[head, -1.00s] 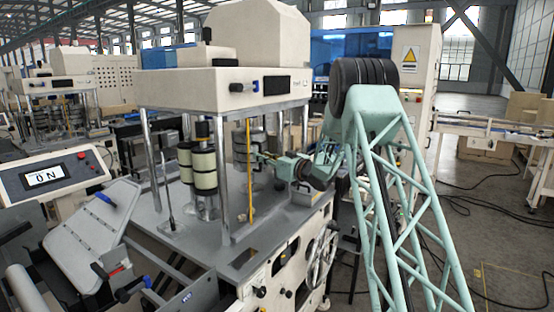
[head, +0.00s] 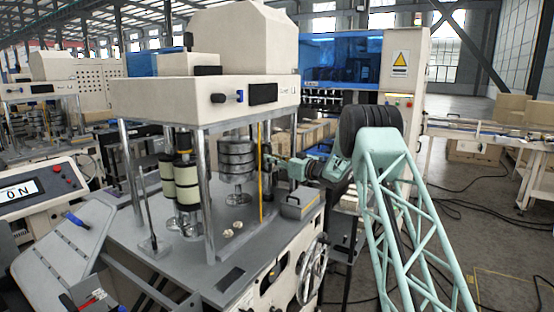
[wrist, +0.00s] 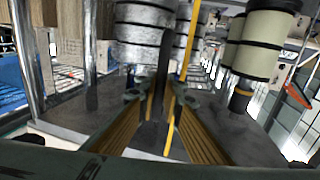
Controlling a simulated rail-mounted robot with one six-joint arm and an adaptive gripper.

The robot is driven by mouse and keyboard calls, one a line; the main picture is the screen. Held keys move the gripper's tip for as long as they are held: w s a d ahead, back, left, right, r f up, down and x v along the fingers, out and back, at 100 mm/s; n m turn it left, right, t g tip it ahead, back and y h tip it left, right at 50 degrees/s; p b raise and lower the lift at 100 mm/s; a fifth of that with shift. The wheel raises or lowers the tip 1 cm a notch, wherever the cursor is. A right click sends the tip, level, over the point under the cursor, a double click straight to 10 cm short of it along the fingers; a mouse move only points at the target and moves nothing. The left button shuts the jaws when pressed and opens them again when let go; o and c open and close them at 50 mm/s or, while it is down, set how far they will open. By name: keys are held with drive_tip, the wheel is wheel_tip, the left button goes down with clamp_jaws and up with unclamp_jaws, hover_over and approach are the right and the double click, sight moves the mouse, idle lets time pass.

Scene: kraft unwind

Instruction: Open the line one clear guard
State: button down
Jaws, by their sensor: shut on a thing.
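The line one clear guard's pane is too transparent to make out. A yellow vertical strip (head: 260,175), apparently its edge, stands at the open side of the near machine, right of the front post. My gripper (head: 267,157) reaches in from the right at mid-height of this strip. In the wrist view, my gripper (wrist: 160,98) has its ribbed yellow-lined fingers closed around a dark upright bar (wrist: 164,70), apparently the guard's handle. The yellow strip (wrist: 188,45) runs close behind it. The fingertips partly hide the bar's lower end.
A stack of grey rolls (head: 237,160) and cream rollers (head: 186,180) stand inside the machine. A metal post (head: 206,190) rises at its front corner. A small grey tray (head: 297,206) sits on the deck's right edge.

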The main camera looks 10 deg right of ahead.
drive_tip(key=shift+w+d, duration=0.1)
drive_tip(key=shift+d, duration=0.05)
drive_tip(key=c, duration=2.7)
unclamp_jaws()
drive_tip(key=shift+c, duration=0.2)
drive_tip(key=v, duration=1.2)
drive_tip(key=shift+r, duration=0.1)
